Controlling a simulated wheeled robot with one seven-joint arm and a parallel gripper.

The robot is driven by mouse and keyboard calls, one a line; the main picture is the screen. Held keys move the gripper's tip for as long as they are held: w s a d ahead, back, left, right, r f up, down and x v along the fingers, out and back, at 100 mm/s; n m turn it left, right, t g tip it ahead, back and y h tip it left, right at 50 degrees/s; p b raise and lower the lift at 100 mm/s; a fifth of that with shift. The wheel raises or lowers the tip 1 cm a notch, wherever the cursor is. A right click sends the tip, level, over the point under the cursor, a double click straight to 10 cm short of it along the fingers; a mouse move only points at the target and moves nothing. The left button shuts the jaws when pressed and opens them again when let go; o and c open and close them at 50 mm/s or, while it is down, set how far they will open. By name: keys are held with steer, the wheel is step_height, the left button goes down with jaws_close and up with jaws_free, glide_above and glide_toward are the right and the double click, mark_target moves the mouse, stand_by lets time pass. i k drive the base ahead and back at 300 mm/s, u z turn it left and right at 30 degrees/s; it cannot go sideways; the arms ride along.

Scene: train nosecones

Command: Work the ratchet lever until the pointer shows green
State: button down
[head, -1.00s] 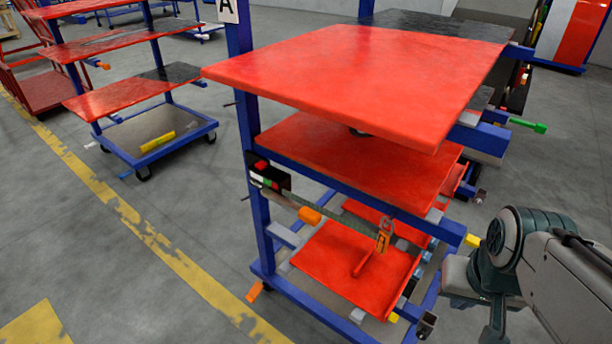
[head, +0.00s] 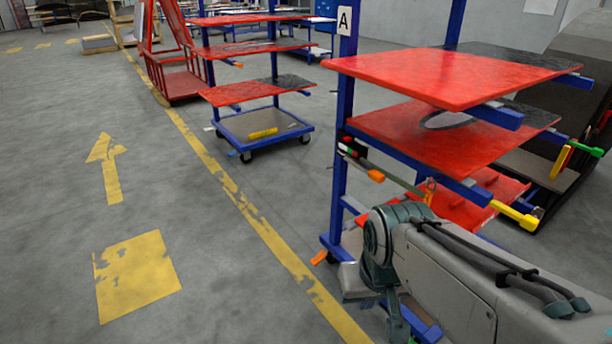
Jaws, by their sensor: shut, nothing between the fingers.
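A small dark box with a red, white and green scale (head: 350,148) sits on the left post of the near cart. The pointer is too small to read. A lever with an orange handle (head: 376,176) sticks out beside a strap (head: 400,184) along the cart's front, below the middle shelf. My arm crosses the lower right, in front of the cart's lower part. My gripper cannot be made out; it is hidden or out of frame.
The near cart has red shelves (head: 450,75) on blue posts and a letter A sign (head: 345,21). A yellow handle (head: 514,214) and a green one (head: 588,148) jut out at right. Another cart (head: 262,128) stands behind at left. The floor with the yellow line (head: 240,200) is clear.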

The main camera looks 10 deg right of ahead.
mark_target(376, 176)
steer(key=u, duration=0.3)
steer(key=k, duration=0.45)
steer(key=u, duration=0.6)
steer(key=i, duration=1.75)
steer(key=z, duration=1.35)
steer(key=i, duration=0.45)
steer(key=z, duration=0.5)
